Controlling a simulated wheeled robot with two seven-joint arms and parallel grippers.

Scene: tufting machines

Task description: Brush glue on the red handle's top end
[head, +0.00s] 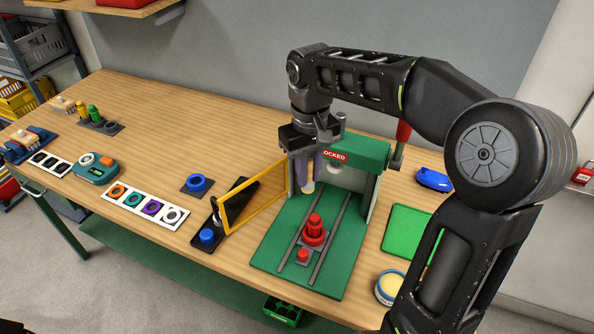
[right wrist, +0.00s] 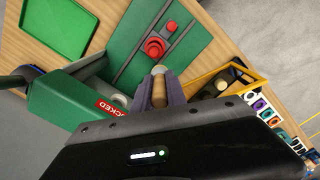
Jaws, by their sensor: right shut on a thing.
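The red handle (head: 314,232), a stepped round piece with a narrower top end, stands upright on the green machine's bed between two rails. It also shows in the right wrist view (right wrist: 155,47). My right gripper (head: 306,168) is shut on a brush with a wooden handle and pale tip (right wrist: 159,86). The brush points down, its tip (head: 308,187) behind and above the red handle, apart from it in both views. The purple fingers hide part of the brush. The glue pot (head: 388,289) stands at the front right, partly hidden by my arm. My left gripper is not in view.
A green tray (head: 409,232) lies right. A small red button (head: 303,255) sits before the handle.

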